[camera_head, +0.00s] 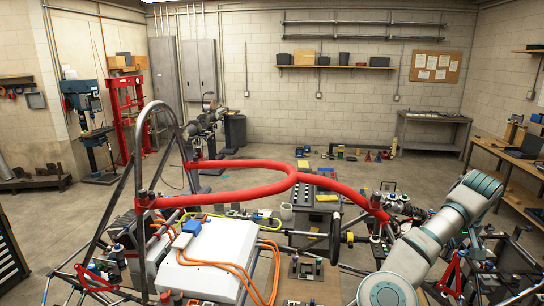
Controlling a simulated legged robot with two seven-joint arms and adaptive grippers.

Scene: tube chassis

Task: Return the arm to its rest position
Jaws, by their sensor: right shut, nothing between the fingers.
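My right arm (437,232), white and grey with teal joint covers, reaches from the bottom edge up to the right. It passes over the right side of the tube chassis. The fingers of my right gripper are hard to make out against the dark parts there; it is shut, with nothing held. My left arm and left gripper do not show. The chassis has a thick red tube frame (240,163) and a tall dark hoop (142,120) at its left. My right arm hides part of the chassis's right side.
A white box (212,262) with orange cables sits inside the chassis, near a black steering wheel (335,238). A wooden workbench (490,150) stands at the right. A red press (127,110) and a blue drill press (88,115) stand at the left. Bare floor (235,178) lies behind the chassis.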

